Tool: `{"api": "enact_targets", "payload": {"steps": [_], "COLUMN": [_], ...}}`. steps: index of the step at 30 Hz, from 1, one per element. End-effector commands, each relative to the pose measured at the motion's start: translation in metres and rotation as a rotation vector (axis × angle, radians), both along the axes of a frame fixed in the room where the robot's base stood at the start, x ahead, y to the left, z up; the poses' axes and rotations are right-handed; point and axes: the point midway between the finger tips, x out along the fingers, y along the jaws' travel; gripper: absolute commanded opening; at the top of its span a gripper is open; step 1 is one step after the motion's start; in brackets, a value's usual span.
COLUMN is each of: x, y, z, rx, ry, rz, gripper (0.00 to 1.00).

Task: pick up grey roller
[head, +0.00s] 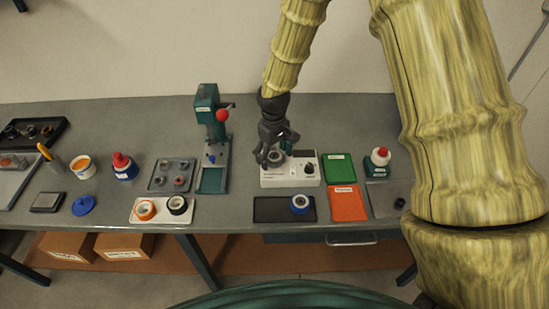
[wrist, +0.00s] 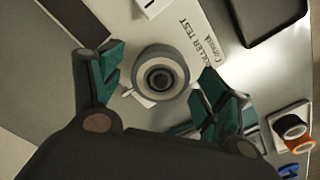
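The grey roller (wrist: 146,61), a pale ring with a dark hub, sits on the white tester labelled "ROLLER TEST" (wrist: 203,42). In the head view the tester (head: 283,182) stands at the middle of the bench, and the roller (head: 275,157) shows partly under my gripper. My gripper (head: 270,157) is over the tester's left part, pointing down. In the wrist view its teal fingers (wrist: 160,63) are spread, one on each side of the roller, with visible gaps. Whether the fingertips are down at the roller's height, I cannot tell.
A black knob (head: 309,169) is on the tester's right. A green press (head: 208,130) stands to the left. Green (head: 338,168) and orange (head: 347,204) trays lie right. A white tray (head: 161,211) holds orange and black rollers.

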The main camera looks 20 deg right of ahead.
Motion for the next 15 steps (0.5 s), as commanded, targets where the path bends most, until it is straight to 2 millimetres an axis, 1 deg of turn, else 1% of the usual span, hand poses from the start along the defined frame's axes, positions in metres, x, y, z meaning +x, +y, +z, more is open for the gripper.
{"api": "enact_targets", "payload": {"steps": [1, 5, 6, 8, 15], "x": [0.0001, 0.0001, 0.0001, 0.0, 0.0001], "y": [0.0, 0.0, 0.0, 0.0, -0.0001], "z": [0.0001, 0.0001, 0.0001, 0.0001, 0.0005], "rx": [0.0, 0.0, 0.0, 0.0, 0.0], "ry": [0.0, 0.0, 0.0, 0.0, 0.0], "rz": [0.0, 0.0, 0.0, 0.0, 0.0], "gripper": [0.65, 0.41, 0.34, 0.24, 0.24]}}
